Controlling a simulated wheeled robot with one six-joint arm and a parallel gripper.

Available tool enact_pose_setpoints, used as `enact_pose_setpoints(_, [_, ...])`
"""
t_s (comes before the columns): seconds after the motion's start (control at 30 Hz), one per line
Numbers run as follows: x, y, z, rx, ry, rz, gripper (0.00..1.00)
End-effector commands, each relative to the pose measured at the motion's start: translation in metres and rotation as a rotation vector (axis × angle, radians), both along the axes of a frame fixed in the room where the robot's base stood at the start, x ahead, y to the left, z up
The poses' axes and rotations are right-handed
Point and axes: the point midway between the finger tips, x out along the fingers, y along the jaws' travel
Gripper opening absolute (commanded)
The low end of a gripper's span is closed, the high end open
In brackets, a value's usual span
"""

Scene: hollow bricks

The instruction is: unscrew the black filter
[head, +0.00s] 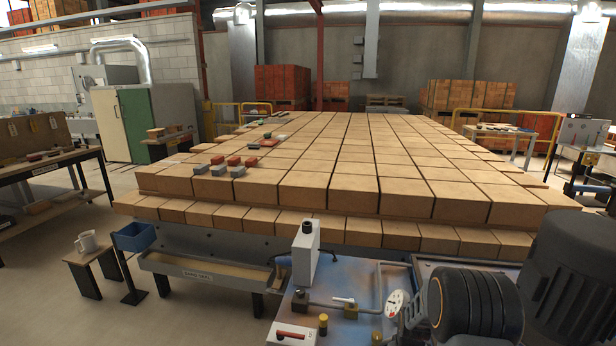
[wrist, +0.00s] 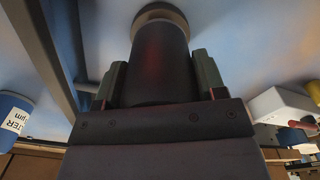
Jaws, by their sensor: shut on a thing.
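The black filter (wrist: 160,66) is a dark cylinder in the middle of the wrist view, with a pale tan round head (wrist: 160,14) at its far end. My gripper (wrist: 158,80) is shut on it, with one grey-green finger on each side of the cylinder. The filter's near end is hidden behind the gripper body. Whether the thread is engaged does not show. I cannot make out the black filter or my gripper in the head view, where dark rounded parts cover the lower right.
A blue cylinder with a filter label (wrist: 15,114) is at the left of the wrist view, and a white box (wrist: 283,106) at the right. In the head view a metal-topped bench (head: 345,275) carries a white tank (head: 305,255) and a gauge (head: 397,303). Stacked bricks (head: 330,190) lie behind.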

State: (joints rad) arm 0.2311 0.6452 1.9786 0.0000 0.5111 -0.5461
Motion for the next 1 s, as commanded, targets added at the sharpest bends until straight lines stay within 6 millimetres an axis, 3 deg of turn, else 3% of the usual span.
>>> enact_pose_setpoints(0.03, [-0.006,0.002,-0.007,0.005,0.018,0.0,0.56])
enact_pose_setpoints(0.23, [-0.006,0.001,-0.007,0.004,0.017,0.0,0.37])
enact_pose_setpoints(1.0, [-0.004,0.001,0.015,0.003,0.014,0.0,0.37])
